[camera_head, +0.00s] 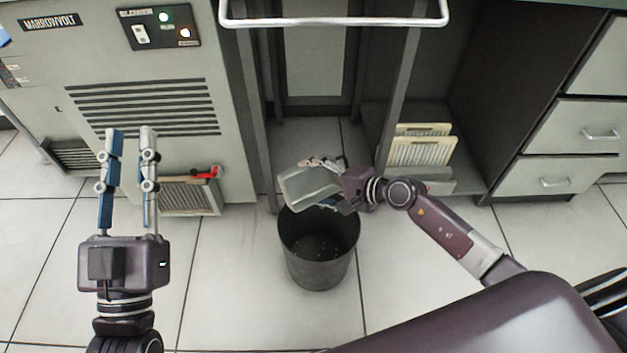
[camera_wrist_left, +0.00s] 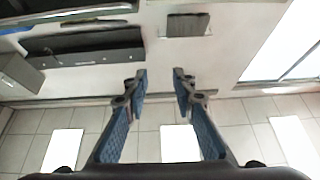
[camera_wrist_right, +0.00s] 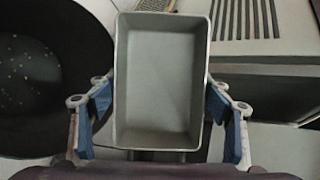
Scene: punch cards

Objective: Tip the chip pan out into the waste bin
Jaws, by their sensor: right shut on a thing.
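The chip pan (camera_head: 310,187) is a shallow grey rectangular tray. My right gripper (camera_head: 328,183) is shut on it and holds it above the far rim of the waste bin; it looks tilted. The right wrist view shows the inside of the pan (camera_wrist_right: 163,80) bare, with a finger on each side. The waste bin (camera_head: 320,268) is a dark round bin on the floor, with small pale specks inside; it also shows in the right wrist view (camera_wrist_right: 40,138). My left gripper (camera_head: 130,132) is open and empty, in front of the grey machine.
The grey machine (camera_head: 150,150) with a slatted vent stands at the left. A filter-like panel with a red handle (camera_head: 205,172) is low on it. Card stacks (camera_head: 422,148) stand on a low shelf at the right, beside drawers (camera_head: 570,150). The tiled floor around the bin is clear.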

